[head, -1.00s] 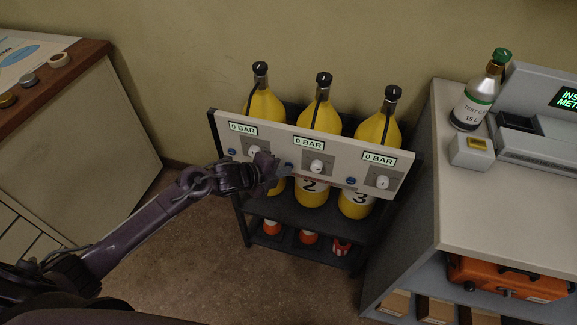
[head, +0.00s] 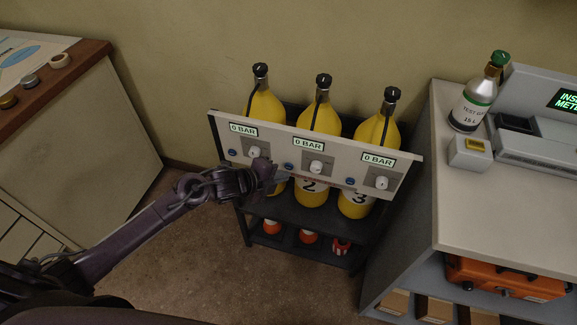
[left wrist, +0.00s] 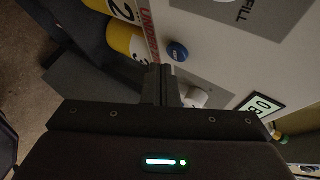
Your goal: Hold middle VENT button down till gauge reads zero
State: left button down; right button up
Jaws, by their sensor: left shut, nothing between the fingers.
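The pale panel (head: 330,158) holds three gauges, each with a white knob and a blue button to its left. The middle gauge (head: 308,143) reads 0 BAR, as do the left and right ones. The middle blue VENT button (head: 288,167) shows just by my left fingertips. My left gripper (head: 281,173) is shut and empty in front of the panel, between the left knob and the middle button; contact cannot be told. My right gripper is not in view.
Yellow cylinders (head: 313,187) stand in a dark rack (head: 285,213) behind the panel. A grey counter (head: 470,185) with a test cylinder (head: 472,108) stands to the right, and a cabinet (head: 85,165) to the left. The floor between is clear.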

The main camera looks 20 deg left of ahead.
pick_arm(q)
jog(key=s+p, duration=0.2)
jog(key=s, duration=0.3)
jog(key=shift+a, duration=0.1)
dwell(0.6)
jog(key=s+a+f+n+g+y, duration=0.1)
jog(key=s+a+f+n+y, duration=0.2)
jog(key=f, duration=0.5)
jog(key=s+a+f+n+g, duration=0.1)
jog(key=s+a+f+n, duration=0.2)
jog(key=s+f+n, duration=0.45)
jog(key=s+a+f+n+g+y, duration=0.15)
jog(key=a+f, duration=0.25)
jog(key=f, duration=0.6)
jog(key=s+d+f+n+g, duration=0.1)
jog(key=s+f+n, duration=0.2)
jog(key=s, duration=0.6)
jog(key=s+d+f+n+g+y, duration=0.1)
jog(key=s+f+n+g, duration=0.1)
jog(key=s+f, duration=0.3)
jog(key=s+d+f+n+g+y, duration=0.1)
jog(key=s+f+n, duration=0.3)
jog(key=s, duration=1)
jog(key=shift+f+g, duration=0.45)
jog(key=shift+f, duration=0.1)
